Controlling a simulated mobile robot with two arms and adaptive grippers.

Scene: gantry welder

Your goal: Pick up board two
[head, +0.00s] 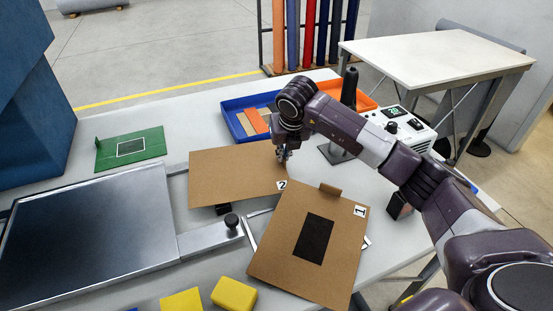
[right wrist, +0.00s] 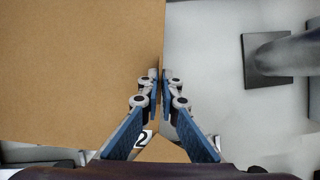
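Board two (head: 230,172) is a flat brown board with a white "2" label at its near right corner, lying at mid-table. Its brown face fills the upper left of the right wrist view (right wrist: 75,70), with the label near the bottom. My right gripper (head: 283,155) is at the board's right edge. In the right wrist view its fingertips (right wrist: 160,78) are close together with that edge between them. It looks shut on the board. I cannot tell whether the board is lifted. My left gripper is not in view.
Board one (head: 275,235), with a black rectangle, lies just in front, close to board two. A metal plate (head: 85,235) is left, a blue tray (head: 235,128) behind. A black-based post (head: 336,153) and a white control box (head: 405,128) stand right. Yellow blocks (head: 233,295) lie in front.

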